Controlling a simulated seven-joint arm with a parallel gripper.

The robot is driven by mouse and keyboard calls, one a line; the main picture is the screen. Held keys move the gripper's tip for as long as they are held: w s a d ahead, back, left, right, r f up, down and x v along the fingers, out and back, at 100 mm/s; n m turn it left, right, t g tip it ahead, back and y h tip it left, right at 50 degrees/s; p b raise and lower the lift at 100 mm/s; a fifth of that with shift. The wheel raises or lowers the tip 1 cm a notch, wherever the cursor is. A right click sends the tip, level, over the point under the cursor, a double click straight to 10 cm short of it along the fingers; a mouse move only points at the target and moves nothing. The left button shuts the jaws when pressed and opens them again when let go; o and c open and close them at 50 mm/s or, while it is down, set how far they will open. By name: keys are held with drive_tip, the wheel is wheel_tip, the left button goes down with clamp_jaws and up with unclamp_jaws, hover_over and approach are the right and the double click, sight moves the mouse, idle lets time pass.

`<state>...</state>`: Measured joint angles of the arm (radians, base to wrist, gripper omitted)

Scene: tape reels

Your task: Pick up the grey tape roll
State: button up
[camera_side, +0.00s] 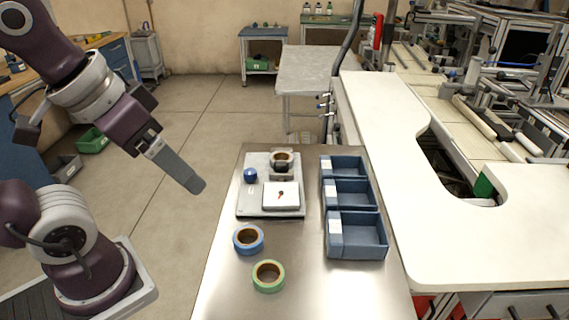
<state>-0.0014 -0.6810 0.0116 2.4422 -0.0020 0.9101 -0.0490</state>
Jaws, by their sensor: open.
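A grey tape roll (282,171) with a brown core sits at the back of a pale plate on the steel table. A cream or yellowish roll (283,158) appears to rest on top of it, so the lower roll shows only in part. My gripper (196,187) hangs to the left of the table, apart from all the rolls. It is open and nothing shows in it. Its fingers are seen from the side, so the gap between them is hidden.
A blue roll (248,239) and a green roll (268,276) lie on the table's front part. The plate (243,206) also holds a blue ball (250,176) and a white block (281,196). Several blue bins (372,252) line the right side. The table's front right is clear.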

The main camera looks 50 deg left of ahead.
drive_tip(key=w+a+r+n+g, duration=0.2)
drive_tip(key=w+n, duration=0.2)
drive_tip(key=w, duration=0.6)
drive_tip(key=n+g+y, duration=0.1)
drive_tip(key=n+g, duration=0.2)
drive_tip(key=n, duration=0.6)
approach(282, 152)
drive_tip(key=s+d+f, duration=0.1)
drive_tip(key=s+f, duration=0.1)
drive_tip(key=f, duration=0.6)
drive_tip(key=shift+w+a+f, duration=0.15)
drive_tip(key=shift+w+f, duration=0.15)
drive_tip(key=shift+w, duration=0.05)
drive_tip(key=c, duration=1.6)
drive_tip(key=shift+o, duration=0.2)
wheel_tip(282, 152, up, 10)
